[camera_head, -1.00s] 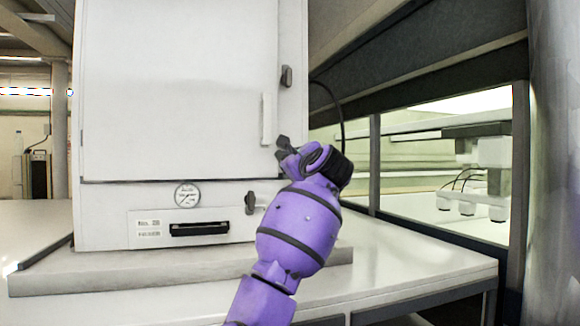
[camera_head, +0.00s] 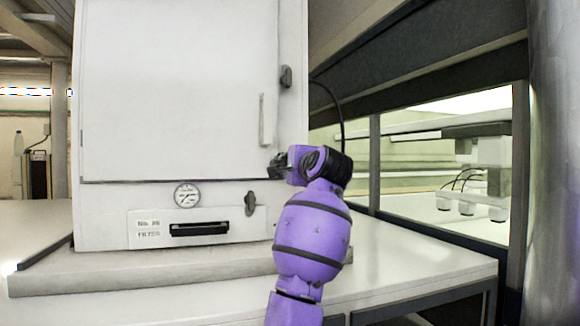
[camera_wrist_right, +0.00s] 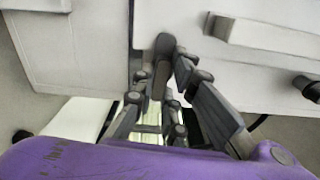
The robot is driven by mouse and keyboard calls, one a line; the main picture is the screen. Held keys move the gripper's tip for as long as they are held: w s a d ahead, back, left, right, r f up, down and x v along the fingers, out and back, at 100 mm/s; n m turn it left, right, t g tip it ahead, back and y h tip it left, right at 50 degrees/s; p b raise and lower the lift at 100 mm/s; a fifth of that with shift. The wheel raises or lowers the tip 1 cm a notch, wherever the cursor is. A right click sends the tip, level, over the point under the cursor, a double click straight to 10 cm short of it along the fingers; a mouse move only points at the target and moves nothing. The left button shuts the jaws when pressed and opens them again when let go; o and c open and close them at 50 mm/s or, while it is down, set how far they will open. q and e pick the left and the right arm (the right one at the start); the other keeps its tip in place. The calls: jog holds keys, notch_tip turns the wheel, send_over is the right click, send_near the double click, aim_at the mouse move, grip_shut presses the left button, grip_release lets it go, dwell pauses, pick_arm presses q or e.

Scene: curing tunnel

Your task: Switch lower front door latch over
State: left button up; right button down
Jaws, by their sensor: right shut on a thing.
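The white cabinet's front door (camera_head: 180,95) is flush with its frame, its lower edge showing as a dark seam. My right gripper (camera_head: 279,166) is at the door's lower right corner, pointing left. It hides the lower door latch in the head view. In the right wrist view the lower latch (camera_wrist_right: 165,44) is a dark, rounded lever between the fingertips, and my right gripper (camera_wrist_right: 160,72) is shut on it. The upper door latch (camera_head: 286,77) is dark and upright on the right frame. My left gripper is not in view.
A white bar handle (camera_head: 265,120) stands out from the door just above my right gripper. Below are a gauge (camera_head: 187,195), a dark drawer latch (camera_head: 250,203) and a filter drawer with a black handle (camera_head: 200,229). The bench (camera_head: 400,265) is clear on the right.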

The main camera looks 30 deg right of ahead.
jog(key=shift+f+n, duration=0.15)
jog(key=shift+n, duration=0.55)
jog(key=c, duration=1.8)
grip_release()
jog(key=shift+a, duration=0.1)
jog(key=shift+o, duration=0.2)
jog(key=v, duration=1.2)
